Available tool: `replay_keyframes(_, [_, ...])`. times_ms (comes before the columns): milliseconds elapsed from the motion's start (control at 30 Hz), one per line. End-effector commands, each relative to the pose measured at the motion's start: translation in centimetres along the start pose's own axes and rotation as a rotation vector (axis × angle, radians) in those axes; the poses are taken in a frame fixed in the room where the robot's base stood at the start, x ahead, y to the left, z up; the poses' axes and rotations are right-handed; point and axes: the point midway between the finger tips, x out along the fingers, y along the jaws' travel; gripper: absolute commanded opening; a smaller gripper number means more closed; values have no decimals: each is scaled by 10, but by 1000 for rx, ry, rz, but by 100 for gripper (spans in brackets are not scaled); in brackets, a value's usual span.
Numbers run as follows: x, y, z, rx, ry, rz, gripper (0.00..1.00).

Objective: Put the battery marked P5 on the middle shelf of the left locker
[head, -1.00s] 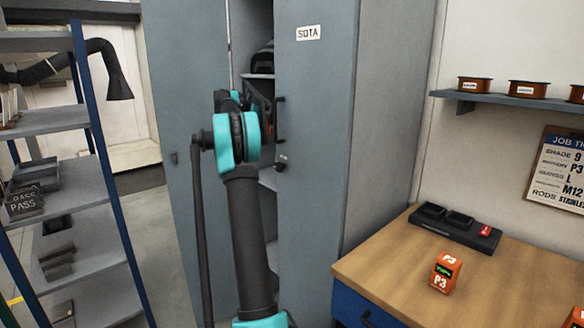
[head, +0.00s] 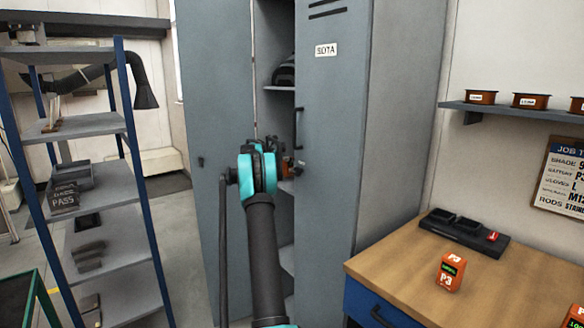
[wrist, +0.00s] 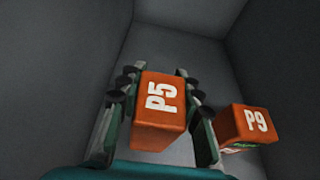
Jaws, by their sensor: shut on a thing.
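The orange battery marked P5 (wrist: 160,108) is between the fingers of my gripper (wrist: 157,84), which is shut on it, in the wrist view. A second orange battery marked P9 (wrist: 246,126) stands just right of the right finger. Grey walls surround both. In the head view my arm reaches into the open grey locker (head: 272,112), at the height of a shelf (head: 285,187) below the one with dark gear. My arm hides most of the gripper there, and an orange patch shows beside it. I cannot tell whether P5 touches the shelf.
A locker door (head: 217,120) hangs left of my arm; a grey door labelled SOTA (head: 328,130) is close on the right. A P3 battery (head: 450,272) and a charger (head: 462,234) stand on the wooden bench (head: 405,262). A blue-framed rack (head: 130,190) stands left.

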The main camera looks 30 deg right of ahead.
Motion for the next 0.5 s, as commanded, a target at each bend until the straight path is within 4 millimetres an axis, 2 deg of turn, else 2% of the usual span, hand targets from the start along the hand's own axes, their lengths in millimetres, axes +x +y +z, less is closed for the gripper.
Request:
replay_keyframes(133, [14, 4, -14, 0, -1, -1, 0])
replay_keyframes(500, [16, 4, -18, 1, 0, -1, 0])
